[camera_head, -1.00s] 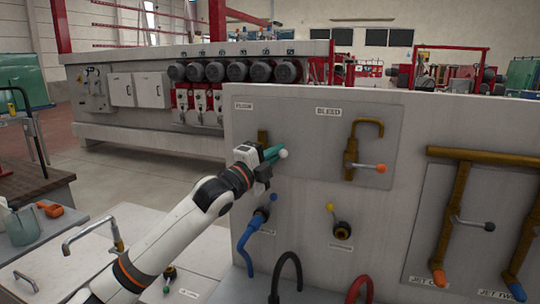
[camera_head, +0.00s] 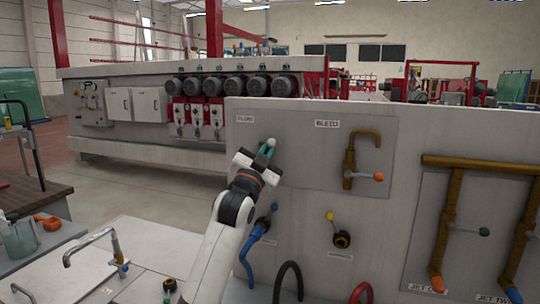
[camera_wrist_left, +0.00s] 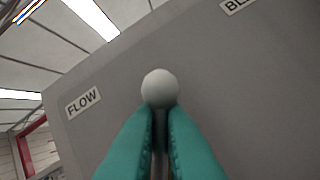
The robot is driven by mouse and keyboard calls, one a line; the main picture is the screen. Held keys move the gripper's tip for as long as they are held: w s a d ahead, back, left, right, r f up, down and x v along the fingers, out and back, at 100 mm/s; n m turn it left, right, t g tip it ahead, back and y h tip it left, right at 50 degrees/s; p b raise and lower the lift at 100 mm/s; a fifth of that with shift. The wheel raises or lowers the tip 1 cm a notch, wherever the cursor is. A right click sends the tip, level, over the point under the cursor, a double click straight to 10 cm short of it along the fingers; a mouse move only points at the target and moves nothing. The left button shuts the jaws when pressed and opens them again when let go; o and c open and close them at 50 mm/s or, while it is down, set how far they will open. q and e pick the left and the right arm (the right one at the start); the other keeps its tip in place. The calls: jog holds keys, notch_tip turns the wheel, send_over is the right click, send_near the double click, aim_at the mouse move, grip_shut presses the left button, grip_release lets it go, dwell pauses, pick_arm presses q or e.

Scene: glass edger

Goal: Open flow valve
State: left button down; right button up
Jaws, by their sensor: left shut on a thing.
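The flow valve's handle ends in a pale round knob (camera_wrist_left: 160,88), which also shows in the head view (camera_head: 271,142). My left gripper (camera_head: 266,150) has teal fingers, seen close up in the left wrist view (camera_wrist_left: 160,130). They are shut on the thin lever just below the knob. The lever points upward from my gripper in the head view. The FLOW label (camera_head: 245,119) is on the panel up and left of the gripper, also in the left wrist view (camera_wrist_left: 83,101). The valve body is hidden behind my gripper. My right gripper is not in view.
The BLEED valve (camera_head: 350,160) with an orange-tipped lever is to the right on the same grey panel. A blue-knobbed valve with a blue hose (camera_head: 252,249) and a yellow-knobbed valve (camera_head: 341,238) sit below. Brown jet pipes (camera_head: 450,215) are at far right.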

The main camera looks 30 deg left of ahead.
pick_arm(q)
jog(key=n+y, duration=0.1)
jog(key=n, duration=0.1)
jog(key=r+n+y, duration=0.1)
jog(key=a+n+y, duration=0.1)
jog(key=n, duration=0.1)
jog(key=shift+s+r+n+g+p, duration=0.2)
jog(key=shift+n+g+p, duration=0.1)
jog(key=shift+g+p, duration=0.1)
jog(key=shift+s+a+r+n+g+y+p, duration=0.15)
jog(key=shift+a+n+g+y, duration=0.15)
jog(key=shift+n, duration=0.4)
jog(key=shift+a+f+n+g+y+p, duration=0.15)
jog(key=shift+n+y, duration=0.3)
jog(key=shift+n, duration=0.25)
jog(key=shift+s+a+r+n+g+y+p, duration=0.15)
jog(key=shift+a+n+g+y, duration=0.15)
jog(key=shift+n, duration=0.4)
jog(key=c, duration=1.5)
grip_release()
jog(key=shift+w, duration=0.15)
jog(key=shift+c, duration=0.2)
jog(key=shift+o, duration=0.5)
jog(key=shift+d, duration=0.15)
jog(key=shift+f, duration=0.25)
